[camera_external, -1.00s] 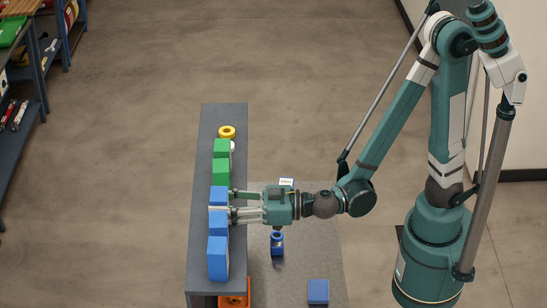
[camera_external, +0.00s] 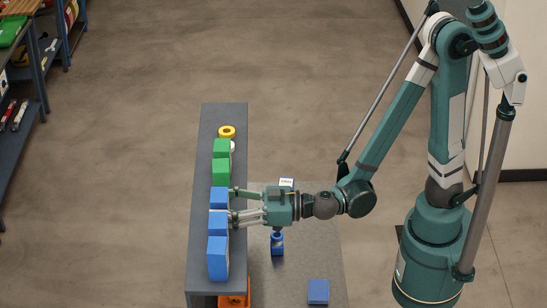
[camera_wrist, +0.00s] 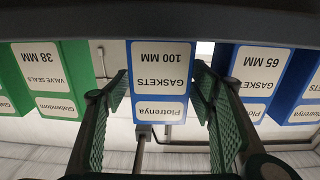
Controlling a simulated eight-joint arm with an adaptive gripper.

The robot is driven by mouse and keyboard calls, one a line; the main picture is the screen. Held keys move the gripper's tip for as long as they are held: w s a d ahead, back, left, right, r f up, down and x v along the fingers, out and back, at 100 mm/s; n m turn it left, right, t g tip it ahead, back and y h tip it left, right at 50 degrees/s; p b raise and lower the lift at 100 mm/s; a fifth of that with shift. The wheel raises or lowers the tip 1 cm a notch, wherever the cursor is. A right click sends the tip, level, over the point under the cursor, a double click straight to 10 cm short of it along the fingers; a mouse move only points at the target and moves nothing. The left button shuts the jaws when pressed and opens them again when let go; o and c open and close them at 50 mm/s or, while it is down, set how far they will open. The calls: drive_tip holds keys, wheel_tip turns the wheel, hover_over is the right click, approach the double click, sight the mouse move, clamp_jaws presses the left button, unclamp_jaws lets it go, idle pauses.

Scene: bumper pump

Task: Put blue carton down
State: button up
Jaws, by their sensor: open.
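The blue carton (camera_external: 219,197) stands on the grey shelf top (camera_external: 205,140), at the far end of the blue row. In the wrist view the blue carton (camera_wrist: 160,70) appears upside down, with labels reading "GASKETS 100 MM" and "Plotrenya". My gripper (camera_external: 233,203) is open and level with it, reaching in from the right. In the wrist view the green fingers of my gripper (camera_wrist: 160,95) lie on either side of the carton, with a gap visible on both sides near its lower part. The carton's underside contact is hidden in the wrist view.
A blue "65 MM" carton (camera_wrist: 261,75) stands close by my right-hand finger in the wrist view. Another blue carton (camera_external: 217,258) is at the near end. A blue item (camera_external: 277,244) and blue box (camera_external: 318,291) lie lower right.

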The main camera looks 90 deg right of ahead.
drive_tip(key=shift+s, duration=0.1)
drive_tip(key=s, duration=0.7)
drive_tip(key=shift+s+a+b, duration=0.15)
drive_tip(key=shift+s+b, duration=0.15)
idle(0.6)
drive_tip(key=s+d+f+m+g+h, duration=0.1)
drive_tip(key=s+d+f+g+h, duration=0.15)
drive_tip(key=d, duration=0.65)
drive_tip(key=s+d+f+m+g+h, duration=0.1)
drive_tip(key=s+d+g, duration=0.3)
drive_tip(key=d, duration=0.5)
drive_tip(key=s+f+n+g+y, duration=0.2)
drive_tip(key=s+f+g+y, duration=0.1)
drive_tip(key=s, duration=1.4)
drive_tip(key=shift+s+d+g+y, duration=0.2)
drive_tip(key=shift+g+y, duration=0.25)
drive_tip(key=shift+g, duration=0.3)
